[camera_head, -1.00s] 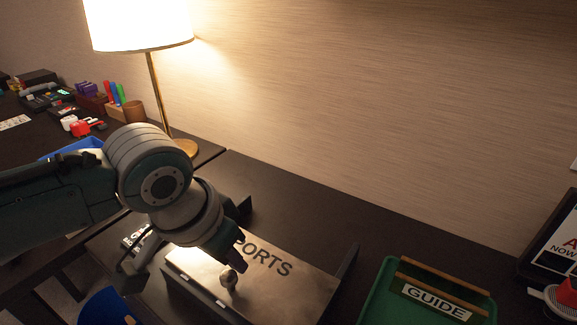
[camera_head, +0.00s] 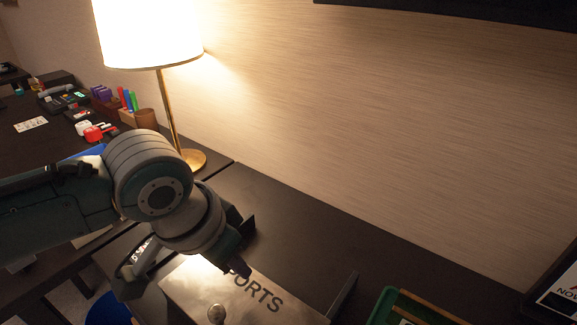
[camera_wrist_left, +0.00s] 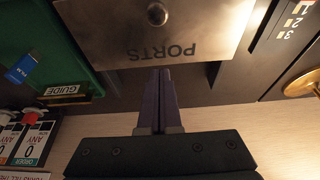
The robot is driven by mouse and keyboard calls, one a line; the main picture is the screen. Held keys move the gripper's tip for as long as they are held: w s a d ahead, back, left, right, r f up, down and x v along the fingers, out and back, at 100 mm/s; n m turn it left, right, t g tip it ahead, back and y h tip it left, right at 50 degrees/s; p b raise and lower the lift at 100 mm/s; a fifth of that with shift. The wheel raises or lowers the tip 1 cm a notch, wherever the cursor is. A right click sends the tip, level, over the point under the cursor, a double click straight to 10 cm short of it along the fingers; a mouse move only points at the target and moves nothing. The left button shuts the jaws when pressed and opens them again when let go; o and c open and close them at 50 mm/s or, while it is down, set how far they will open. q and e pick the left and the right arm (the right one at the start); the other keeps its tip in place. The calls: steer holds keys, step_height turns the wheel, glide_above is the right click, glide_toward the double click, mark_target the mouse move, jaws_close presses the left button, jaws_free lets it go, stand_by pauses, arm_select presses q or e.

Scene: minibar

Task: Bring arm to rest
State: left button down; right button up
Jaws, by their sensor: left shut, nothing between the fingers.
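My left arm comes in from the left in the head view. Its gripper (camera_head: 240,268) is over the back edge of a metal box lid (camera_head: 190,292) marked "PORTS", partly covering the lettering. The lid has a round knob (camera_head: 216,313). In the left wrist view the gripper's two fingers (camera_wrist_left: 161,72) are together with nothing between them, pointing at the lid (camera_wrist_left: 215,22) and its knob (camera_wrist_left: 157,13). Whether the fingertips touch the lid cannot be told. My right gripper is in neither view.
A lit lamp (camera_head: 150,30) stands behind my arm. A green tray (camera_head: 382,306) with a "GUIDE" label (camera_wrist_left: 61,90) is right of the box. Pens (camera_head: 127,99) and small devices (camera_head: 62,98) stand at the far left. The dark table behind the box (camera_head: 290,215) is clear.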

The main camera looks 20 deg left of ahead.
arm_select(q)
steer(key=s+d+r+p, duration=0.3)
steer(key=s+r+p, duration=0.1)
steer(key=s+r, duration=0.6)
steer(key=s+a+r+n+y+p, duration=0.1)
steer(key=s+a+r+p, duration=0.15)
steer(key=s, duration=0.25)
steer(key=s+a+r+n+p, duration=0.1)
steer(key=s+a+r, duration=0.2)
steer(key=s, duration=0.2)
step_height(320, 180, up, 38)
steer(key=p, duration=3.7)
steer(key=shift+w+a+f, duration=0.15)
steer(key=shift+w+f, duration=0.05)
steer(key=shift+f, duration=0.05)
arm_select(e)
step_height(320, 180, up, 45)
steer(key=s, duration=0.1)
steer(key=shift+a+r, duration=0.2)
